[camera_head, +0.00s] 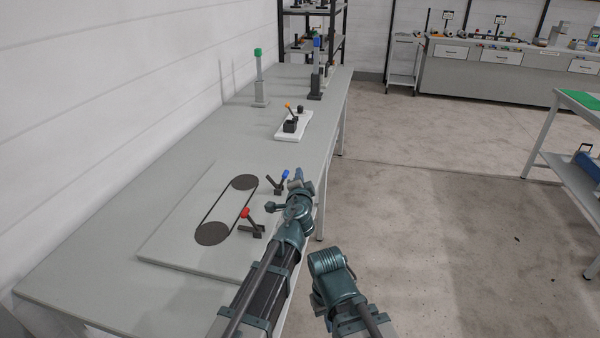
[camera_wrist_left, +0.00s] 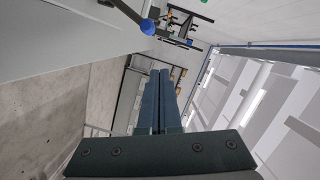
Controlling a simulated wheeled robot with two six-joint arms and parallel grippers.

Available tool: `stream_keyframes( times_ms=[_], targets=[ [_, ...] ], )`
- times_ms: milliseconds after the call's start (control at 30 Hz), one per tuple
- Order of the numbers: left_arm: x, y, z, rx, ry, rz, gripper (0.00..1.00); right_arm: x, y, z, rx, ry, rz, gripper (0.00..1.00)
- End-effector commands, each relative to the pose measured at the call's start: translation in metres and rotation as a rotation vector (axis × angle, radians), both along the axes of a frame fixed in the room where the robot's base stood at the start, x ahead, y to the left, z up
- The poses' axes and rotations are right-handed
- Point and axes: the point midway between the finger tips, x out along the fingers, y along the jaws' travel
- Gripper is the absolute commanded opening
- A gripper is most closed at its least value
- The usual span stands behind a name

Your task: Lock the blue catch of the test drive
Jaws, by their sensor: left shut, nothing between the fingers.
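The test drive is a pale board (camera_head: 175,236) on the bench, with two dark discs joined by a belt. Its blue catch (camera_head: 279,184) is a dark lever with a blue tip, standing tilted on a small base at the board's right side. The blue tip (camera_wrist_left: 147,28) also shows in the left wrist view, above and left of the fingertips and apart from them in the picture. My left gripper (camera_head: 298,175) is shut and empty, just right of the blue tip. Its closed fingers (camera_wrist_left: 160,75) fill the middle of the wrist view. My right gripper is out of view.
A red-tipped lever (camera_head: 249,220) stands nearer on the same board, left of my left arm. Farther back on the bench (camera_head: 200,140) are a white plate with an orange-tipped lever (camera_head: 291,120), a green-topped post (camera_head: 260,80) and a blue-topped post (camera_head: 316,75). Open floor lies right.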

Motion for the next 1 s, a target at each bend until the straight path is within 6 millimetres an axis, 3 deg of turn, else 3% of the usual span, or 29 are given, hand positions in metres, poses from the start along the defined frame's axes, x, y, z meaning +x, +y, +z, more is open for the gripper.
stream_keyframes(
  times_ms=[300, 433, 867, 1000],
  targets=[
    [-0.058, -0.001, 0.006, 0.001, 0.000, -0.002, 0.00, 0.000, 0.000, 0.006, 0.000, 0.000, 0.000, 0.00],
    [-0.075, -0.002, 0.008, 0.001, 0.000, -0.002, 0.00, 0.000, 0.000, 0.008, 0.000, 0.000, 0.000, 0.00],
    [-0.078, -0.002, 0.009, 0.001, 0.001, 0.002, 0.00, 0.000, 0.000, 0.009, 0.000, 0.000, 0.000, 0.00],
    [-0.077, 0.012, 0.017, -0.003, 0.012, 0.044, 0.00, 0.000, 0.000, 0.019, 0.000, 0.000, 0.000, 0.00]
  ],
)
